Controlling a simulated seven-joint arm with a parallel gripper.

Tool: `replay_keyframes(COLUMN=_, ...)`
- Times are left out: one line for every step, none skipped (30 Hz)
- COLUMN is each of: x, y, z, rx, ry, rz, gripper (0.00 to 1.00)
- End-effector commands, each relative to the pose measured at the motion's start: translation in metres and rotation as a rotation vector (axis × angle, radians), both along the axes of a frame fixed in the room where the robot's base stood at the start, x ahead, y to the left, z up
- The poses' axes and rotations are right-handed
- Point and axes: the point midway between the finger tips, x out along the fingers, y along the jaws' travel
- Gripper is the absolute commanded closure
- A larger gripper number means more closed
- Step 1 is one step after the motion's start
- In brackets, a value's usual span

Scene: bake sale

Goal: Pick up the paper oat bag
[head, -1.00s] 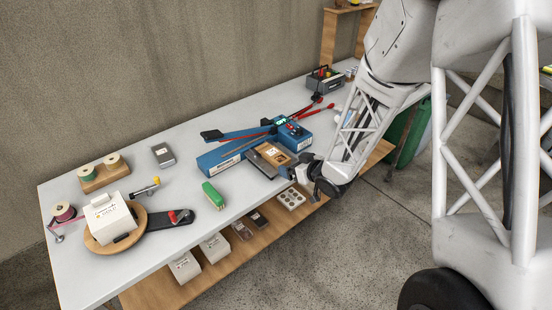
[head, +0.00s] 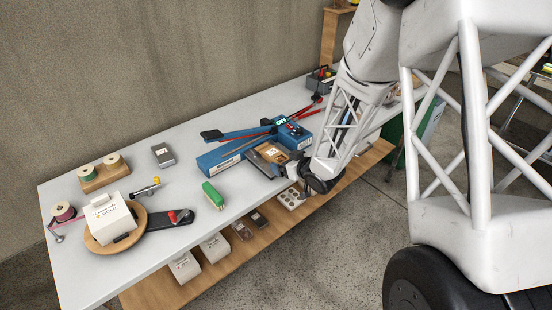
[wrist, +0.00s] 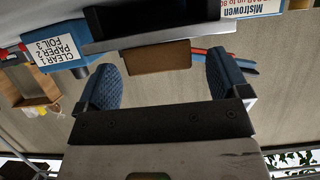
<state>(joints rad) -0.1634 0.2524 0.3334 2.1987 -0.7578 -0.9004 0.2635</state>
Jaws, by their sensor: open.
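A flat brown packet with a white label, which looks like the paper oat bag (head: 270,152), lies on a dark tray beside the blue sealer (head: 222,160) in the head view. My gripper (head: 292,168) is at the bench's front edge, just right of the packet, partly hidden by my arm. In the wrist view my gripper (wrist: 162,66) is open, its two blue padded fingers apart. A brown edge (wrist: 155,57), probably the bag's, shows between them under a dark bar. No finger contact is clear.
The sealer's settings label (wrist: 53,46) shows at the wrist view's upper left. A green brush (head: 212,195), a grey box (head: 163,155) and a white box (head: 110,218) on a round board stand to the left. A lower shelf (head: 200,268) holds boxes.

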Motion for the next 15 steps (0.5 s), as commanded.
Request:
replay_keyframes(x=0.0016, y=0.002, z=-0.001, rx=0.0, ry=0.0, rz=0.001, gripper=0.06)
replay_keyframes(x=0.0022, y=0.0027, z=-0.0013, rx=0.0, ry=0.0, rz=0.001, gripper=0.06)
replay_keyframes(x=0.0029, y=0.0033, z=-0.0016, rx=0.0, ry=0.0, rz=0.0, gripper=0.06)
replay_keyframes(x=0.0033, y=0.0037, z=-0.0017, rx=0.0, ry=0.0, rz=0.0, gripper=0.06)
replay_keyframes(x=0.0036, y=0.0039, z=-0.0018, rx=0.0, ry=0.0, rz=0.0, gripper=0.06)
replay_keyframes(x=0.0038, y=0.004, z=-0.0019, rx=0.0, ry=0.0, rz=0.0, gripper=0.06)
replay_keyframes(x=0.0039, y=0.004, z=-0.0019, rx=0.001, ry=-0.001, rz=0.0, gripper=0.06)
replay_keyframes(x=0.0038, y=0.004, z=-0.0019, rx=0.001, ry=-0.001, rz=0.0, gripper=0.06)
replay_keyframes(x=0.0039, y=0.0039, z=-0.0019, rx=0.001, ry=-0.001, rz=0.0, gripper=0.06)
replay_keyframes(x=0.0038, y=0.0038, z=-0.0018, rx=0.001, ry=-0.001, rz=0.0, gripper=0.06)
replay_keyframes(x=0.0038, y=0.0038, z=-0.0018, rx=0.001, ry=-0.001, rz=0.0, gripper=0.06)
replay_keyframes(x=0.0038, y=0.0038, z=-0.0018, rx=0.001, ry=-0.001, rz=0.0, gripper=0.06)
replay_keyframes(x=0.0038, y=0.0038, z=-0.0018, rx=0.001, ry=-0.001, rz=0.0, gripper=0.06)
replay_keyframes(x=0.0038, y=0.0038, z=-0.0019, rx=0.0, ry=0.0, rz=0.0, gripper=0.06)
replay_keyframes(x=0.0038, y=0.0038, z=-0.0019, rx=0.0, ry=0.0, rz=0.0, gripper=0.06)
